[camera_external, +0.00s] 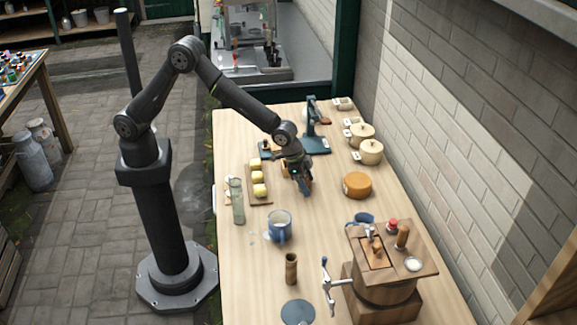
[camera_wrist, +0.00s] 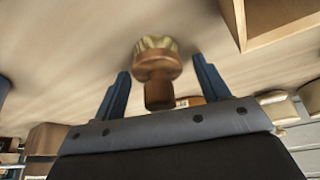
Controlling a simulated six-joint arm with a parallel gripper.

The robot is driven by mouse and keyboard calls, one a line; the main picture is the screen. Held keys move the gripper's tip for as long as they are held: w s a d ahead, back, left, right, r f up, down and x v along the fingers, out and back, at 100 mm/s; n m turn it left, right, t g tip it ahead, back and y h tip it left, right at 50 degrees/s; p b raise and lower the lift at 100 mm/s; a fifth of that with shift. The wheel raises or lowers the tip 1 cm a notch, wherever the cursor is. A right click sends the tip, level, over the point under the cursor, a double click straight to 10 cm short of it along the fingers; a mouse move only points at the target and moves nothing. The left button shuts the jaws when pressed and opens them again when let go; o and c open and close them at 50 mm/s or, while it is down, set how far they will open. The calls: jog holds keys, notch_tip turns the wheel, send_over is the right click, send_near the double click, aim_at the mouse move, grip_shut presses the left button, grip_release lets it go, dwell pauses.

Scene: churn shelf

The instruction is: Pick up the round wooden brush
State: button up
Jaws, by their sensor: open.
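The round wooden brush (camera_wrist: 158,66) shows in the wrist view, with a brown knob handle, a round wooden head and pale bristles. It lies between the two blue fingers of my gripper (camera_wrist: 161,72), with a gap on each side. My gripper (camera_external: 303,184) is open. In the outside view it hangs low over the middle of the table. There the brush is mostly hidden; a small brown patch at the fingers may be part of it.
An orange round block (camera_external: 357,185) stands right of my gripper. Yellow pats on a board (camera_external: 268,197) lie to its left. A blue mug (camera_external: 280,226), glass bottle (camera_external: 237,201) and wooden churn (camera_external: 384,288) stand nearer. Lidded pots (camera_external: 371,152) stand behind.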

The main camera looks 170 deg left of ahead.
jog(key=c, duration=1)
jog(key=shift+c, duration=0.2)
